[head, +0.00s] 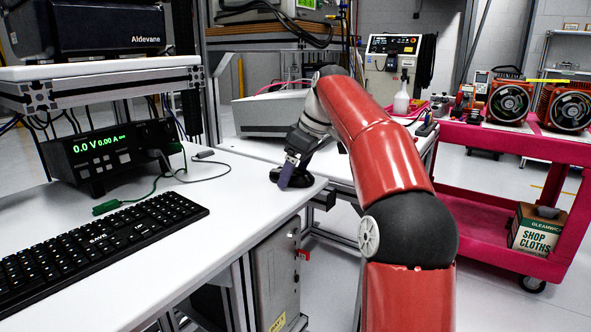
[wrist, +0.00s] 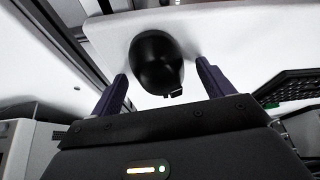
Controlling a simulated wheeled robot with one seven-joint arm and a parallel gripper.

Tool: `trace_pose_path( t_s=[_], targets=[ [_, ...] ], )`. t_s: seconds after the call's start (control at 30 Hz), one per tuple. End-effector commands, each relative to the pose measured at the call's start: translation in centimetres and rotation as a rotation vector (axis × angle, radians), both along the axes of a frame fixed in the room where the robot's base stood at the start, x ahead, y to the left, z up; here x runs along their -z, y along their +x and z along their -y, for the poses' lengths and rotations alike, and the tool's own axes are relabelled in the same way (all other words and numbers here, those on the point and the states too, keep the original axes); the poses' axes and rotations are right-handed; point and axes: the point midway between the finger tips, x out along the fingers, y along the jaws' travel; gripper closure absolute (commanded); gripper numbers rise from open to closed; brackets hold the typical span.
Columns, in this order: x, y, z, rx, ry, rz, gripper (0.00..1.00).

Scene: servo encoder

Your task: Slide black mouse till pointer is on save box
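The black mouse (wrist: 157,62) lies on the white bench top near its edge. In the wrist view it sits between and slightly beyond the two purple fingertips of my gripper (wrist: 160,68), with a visible gap on each side. In the head view my gripper (head: 287,177) reaches down at the bench's right end, and the mouse (head: 314,184) is partly hidden behind it. My gripper is open; whether a finger touches the mouse is hard to tell. No screen with a pointer or save box can be made out.
A black keyboard (head: 95,243) lies at the bench's front left. A power supply (head: 110,155) with green digits stands behind it, with a green lead (head: 128,204) and a black cable nearby. The white bench top (head: 245,200) is clear left of the mouse. A pink cart (head: 480,190) stands right.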

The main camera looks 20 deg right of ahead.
Motion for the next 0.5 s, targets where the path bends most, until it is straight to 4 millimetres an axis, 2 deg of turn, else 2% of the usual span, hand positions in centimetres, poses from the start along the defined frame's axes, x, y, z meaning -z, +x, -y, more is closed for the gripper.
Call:
trace_pose_path(
  t_s=[0.27, 0.5],
  targets=[
    [-0.3, -0.1, 0.1, 0.0, 0.0, 0.001, 0.2],
    [-3.3, -0.9, 0.9, 0.0, 0.0, 0.004, 0.2]
  ],
)
